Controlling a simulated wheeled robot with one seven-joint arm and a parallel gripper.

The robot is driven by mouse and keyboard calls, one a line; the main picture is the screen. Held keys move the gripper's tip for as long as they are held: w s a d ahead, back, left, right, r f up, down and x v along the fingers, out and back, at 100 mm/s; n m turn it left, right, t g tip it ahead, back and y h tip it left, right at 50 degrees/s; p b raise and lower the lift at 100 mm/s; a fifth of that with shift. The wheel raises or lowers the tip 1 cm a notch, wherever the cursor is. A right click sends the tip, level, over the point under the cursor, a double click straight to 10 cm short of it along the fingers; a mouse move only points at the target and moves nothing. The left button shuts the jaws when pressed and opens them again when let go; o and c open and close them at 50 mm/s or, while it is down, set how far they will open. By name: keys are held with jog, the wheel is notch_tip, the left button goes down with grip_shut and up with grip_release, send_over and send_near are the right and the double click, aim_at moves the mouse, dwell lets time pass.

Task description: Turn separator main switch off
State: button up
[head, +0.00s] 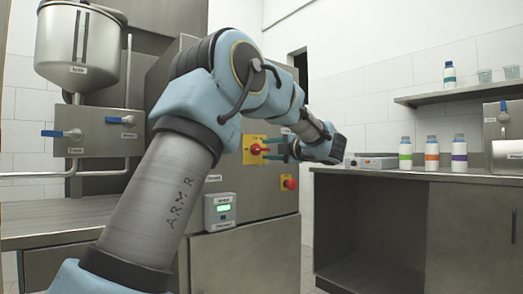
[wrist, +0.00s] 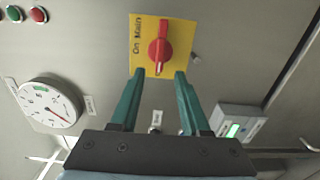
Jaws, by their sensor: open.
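The main switch is a red rotary knob (wrist: 160,50) on a yellow plate (wrist: 143,46) marked "Main" and "On" in the wrist view. In the head view the red knob (head: 257,149) and yellow plate (head: 248,157) sit on the front of the steel cabinet. My gripper (wrist: 159,74) has two green fingers, spread apart with nothing between them. The fingertips are at the plate's lower edge in the wrist view, either side of the knob's lower end. In the head view my gripper (head: 268,148) points left at the knob. Whether the fingers touch the knob or plate is unclear.
A red push button on yellow (head: 290,183) and a display box (head: 220,211) are below the switch. A dial gauge (wrist: 50,103) and green and red buttons (wrist: 38,15) are on the panel. A counter (head: 420,174) with several bottles stands right.

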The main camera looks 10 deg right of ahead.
jog(key=v, duration=0.5)
jog(key=shift+s+d, duration=0.15)
jog(key=shift+s, duration=0.15)
